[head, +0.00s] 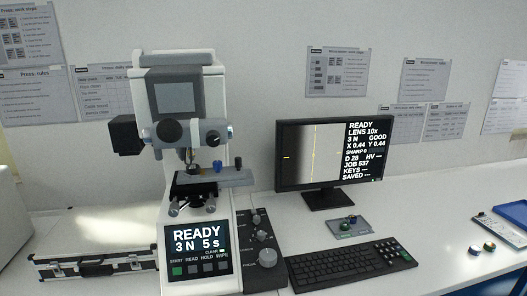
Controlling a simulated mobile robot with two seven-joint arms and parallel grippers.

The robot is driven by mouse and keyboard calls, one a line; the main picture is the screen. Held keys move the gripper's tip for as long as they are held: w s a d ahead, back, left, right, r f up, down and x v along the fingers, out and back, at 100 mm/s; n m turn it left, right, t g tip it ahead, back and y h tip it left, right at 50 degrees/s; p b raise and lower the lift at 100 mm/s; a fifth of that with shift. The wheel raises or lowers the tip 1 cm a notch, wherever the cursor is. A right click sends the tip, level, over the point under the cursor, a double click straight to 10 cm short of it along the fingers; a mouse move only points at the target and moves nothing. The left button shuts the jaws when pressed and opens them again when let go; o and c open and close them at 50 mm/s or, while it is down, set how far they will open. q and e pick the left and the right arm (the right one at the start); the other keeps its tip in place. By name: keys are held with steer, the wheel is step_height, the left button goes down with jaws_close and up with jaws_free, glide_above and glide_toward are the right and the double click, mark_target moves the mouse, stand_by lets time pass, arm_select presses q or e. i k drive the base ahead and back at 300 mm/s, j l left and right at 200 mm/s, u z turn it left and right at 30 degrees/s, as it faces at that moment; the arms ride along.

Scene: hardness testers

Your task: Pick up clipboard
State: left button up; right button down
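A flat board with pale paper on it, which looks like the clipboard (499,229), lies on the white bench at the far right of the head view. Neither of my grippers is in view.
A hardness tester (190,130) stands at centre left, with a control panel (258,250) beside it. A monitor (335,150) and keyboard (345,266) stand to its right. Small round pieces (475,251) lie near the board. A case (95,263) lies left. Bench between keyboard and board is mostly clear.

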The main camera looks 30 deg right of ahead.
mark_target(493, 227)
steer(key=l+z, duration=0.1)
steer(key=z, duration=2.45)
steer(key=i+l, duration=0.35)
steer(key=i, duration=0.25)
steer(key=i+l+u, duration=0.15)
steer(key=i+l, duration=0.15)
steer(key=i, duration=0.3)
steer(key=i+l, duration=0.4)
steer(key=i, duration=0.15)
steer(key=i+l+u, duration=0.15)
steer(key=i+l, duration=0.25)
steer(key=i, duration=0.2)
